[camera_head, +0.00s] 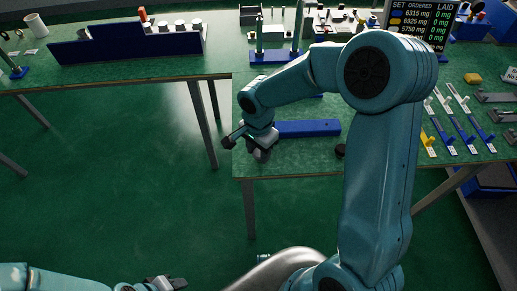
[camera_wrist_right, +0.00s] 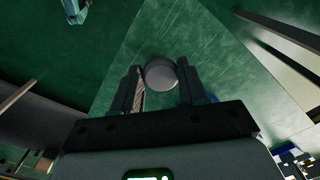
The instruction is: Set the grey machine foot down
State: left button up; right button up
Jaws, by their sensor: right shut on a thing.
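My right gripper (camera_head: 250,146) is over the front left corner of the green bench (camera_head: 290,160). In the right wrist view its two dark fingers (camera_wrist_right: 160,90) are shut on the grey machine foot (camera_wrist_right: 162,74), whose round grey face shows between them. In the head view the foot is hard to tell from the gripper's grey parts. I cannot tell whether the foot touches the bench top. My left gripper (camera_head: 166,284) is low at the bottom edge of the head view, away from the bench; its jaw opening is unclear.
A blue block (camera_head: 308,128) lies just right of my right gripper, and a small black round piece (camera_head: 340,150) lies near the front edge. Blue and yellow levers (camera_head: 455,125) stand at the right. A second bench with a dark blue panel (camera_head: 127,46) is at the left.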

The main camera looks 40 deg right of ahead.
aim_at(258, 153)
jog(key=shift+f, duration=0.15)
jog(key=o, duration=1.1)
jog(key=shift+w, duration=0.1)
jog(key=shift+r, duration=0.3)
notch_tip(258, 153, up, 12)
jog(key=shift+f+p, duration=0.1)
jog(key=shift+p, duration=0.35)
